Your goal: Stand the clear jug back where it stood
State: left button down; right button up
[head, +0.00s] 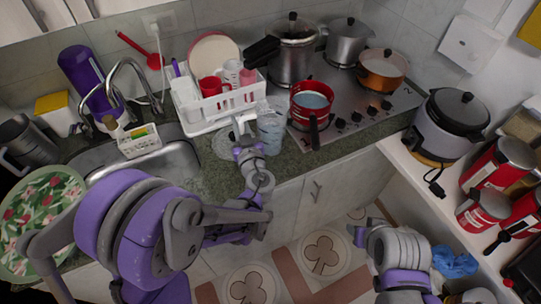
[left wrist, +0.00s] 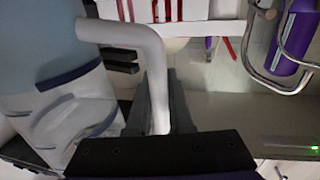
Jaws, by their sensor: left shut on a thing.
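The clear jug (head: 271,124) is near the counter's front edge, between the white dish rack and the red pot. It looks about upright; I cannot tell whether its base touches the counter. My left gripper (head: 244,124) is at the jug's left side, shut on its handle. In the left wrist view the jug (left wrist: 50,75) fills the left side, and its pale handle (left wrist: 153,70) runs down between the dark fingers (left wrist: 158,112). My right gripper (head: 362,234) is low at the right, away from the jug; its fingers are unclear.
A clear round disc (head: 224,146) lies on the counter left of my left gripper. The white dish rack (head: 222,104) stands behind. The red pot (head: 312,101) on the hob is close to the jug's right, its handle pointing forward. The sink (head: 150,165) is at the left.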

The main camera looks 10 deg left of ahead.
aim_at(242, 121)
pick_arm(q)
jog(key=r, duration=0.1)
jog(key=s+r+n+g+y+b, duration=0.1)
jog(key=r, duration=0.1)
jog(key=r+y, duration=0.1)
jog(key=shift+s+d+r+n, duration=0.3)
jog(key=shift+s+d+n, duration=0.1)
notch_tip(242, 121, down, 9)
jog(key=b, duration=0.2)
jog(key=shift+f, duration=0.2)
pick_arm(e)
jog(key=shift+s+a+f, duration=0.1)
jog(key=shift+s+f, duration=0.3)
jog(key=shift+f, duration=0.45)
jog(key=shift+s+d+f, duration=0.1)
jog(key=shift+s+f, duration=0.35)
jog(key=shift+f, duration=0.4)
jog(key=shift+s+a+f, duration=0.1)
jog(key=shift+s+f, duration=0.3)
jog(key=shift+f, duration=0.45)
pick_arm(q)
jog(key=shift+f, duration=0.1)
pick_arm(e)
jog(key=shift+f, duration=0.1)
pick_arm(q)
jog(key=c, duration=1.3)
grip_release()
jog(key=shift+f, duration=0.15)
jog(key=o, duration=0.5)
